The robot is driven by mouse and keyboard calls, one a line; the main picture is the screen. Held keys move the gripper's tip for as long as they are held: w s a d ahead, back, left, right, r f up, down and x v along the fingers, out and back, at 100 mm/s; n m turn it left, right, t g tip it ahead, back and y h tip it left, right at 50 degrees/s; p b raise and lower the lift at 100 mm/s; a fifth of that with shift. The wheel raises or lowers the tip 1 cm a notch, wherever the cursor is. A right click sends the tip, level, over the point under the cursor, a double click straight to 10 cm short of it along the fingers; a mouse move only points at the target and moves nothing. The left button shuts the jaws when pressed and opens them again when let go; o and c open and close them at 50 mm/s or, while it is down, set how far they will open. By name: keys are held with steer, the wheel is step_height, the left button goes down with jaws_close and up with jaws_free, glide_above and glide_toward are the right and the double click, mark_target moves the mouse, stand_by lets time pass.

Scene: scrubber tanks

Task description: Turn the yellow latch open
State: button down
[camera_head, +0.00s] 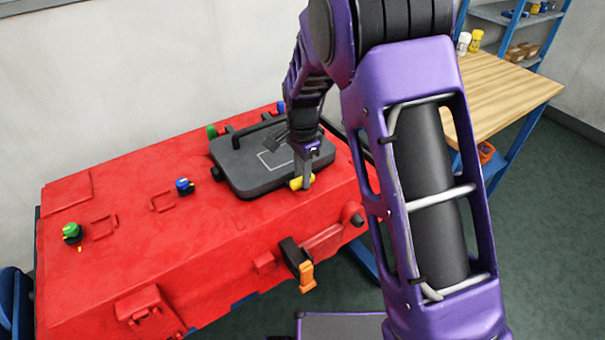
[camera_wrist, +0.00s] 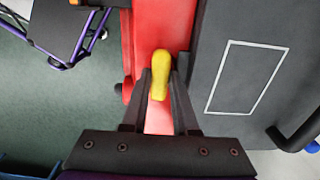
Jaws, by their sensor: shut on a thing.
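The yellow latch (camera_head: 301,183) sits at the front edge of the dark grey lid (camera_head: 243,178) on top of the red tank (camera_head: 130,260). My gripper (camera_head: 306,178) reaches down to the latch from above. In the wrist view my gripper (camera_wrist: 160,88) has its two dark fingers on either side of the yellow latch (camera_wrist: 160,68), shut on it. The latch's rounded end sticks out beyond the fingertips. The lid (camera_wrist: 225,50) lies flat to the right of the fingers in the wrist view. The latch's base is hidden.
A blue knob (camera_head: 184,185) and a green knob (camera_head: 71,231) stand on the tank's top. An orange-handled valve (camera_head: 304,274) sticks out from its front. A wooden workbench (camera_head: 505,90) stands at the right.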

steer(key=c, duration=0.7)
jaws_free()
step_height(320, 180, up, 18)
steer(key=shift+f+p, duration=0.25)
steer(key=shift+p, duration=0.7)
